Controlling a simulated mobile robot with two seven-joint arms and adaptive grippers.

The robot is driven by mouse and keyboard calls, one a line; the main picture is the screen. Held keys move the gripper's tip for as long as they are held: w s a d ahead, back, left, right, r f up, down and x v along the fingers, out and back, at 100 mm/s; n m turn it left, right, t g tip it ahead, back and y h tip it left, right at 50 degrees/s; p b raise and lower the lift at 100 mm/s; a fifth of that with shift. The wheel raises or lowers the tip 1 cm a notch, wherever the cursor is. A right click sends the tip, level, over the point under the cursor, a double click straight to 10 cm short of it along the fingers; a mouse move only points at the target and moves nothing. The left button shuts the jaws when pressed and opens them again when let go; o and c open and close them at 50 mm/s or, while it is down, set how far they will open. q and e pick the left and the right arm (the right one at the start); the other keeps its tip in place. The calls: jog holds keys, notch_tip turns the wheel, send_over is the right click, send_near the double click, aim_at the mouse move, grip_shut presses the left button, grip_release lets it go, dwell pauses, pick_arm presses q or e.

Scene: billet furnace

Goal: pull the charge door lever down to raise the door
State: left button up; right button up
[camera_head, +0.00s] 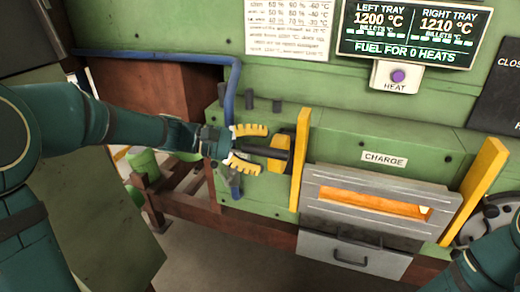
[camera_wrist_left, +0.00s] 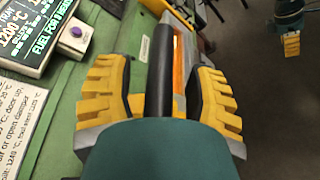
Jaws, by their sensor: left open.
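The charge door lever (camera_head: 262,154) is a dark bar at the left of the furnace front, beside a yellow post. My left gripper (camera_head: 247,148) has its yellow fingers spread, one above and one below the bar. In the left wrist view the lever (camera_wrist_left: 160,70) runs between the open fingers (camera_wrist_left: 160,98), with gaps visible on both sides. The grey charge door (camera_head: 340,184) sits under the CHARGE label, with an orange glow in the slot.
Yellow posts (camera_head: 300,160) flank the door. A grey panel with a handle (camera_head: 350,255) is below it. A blue pipe (camera_head: 160,57) runs at the upper left. The display (camera_head: 415,32) and the purple HEAT button (camera_head: 398,76) are above.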

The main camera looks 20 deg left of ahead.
pick_arm(q)
jog(key=shift+d, duration=0.1)
grip_shut()
jog(key=shift+f, duration=0.15)
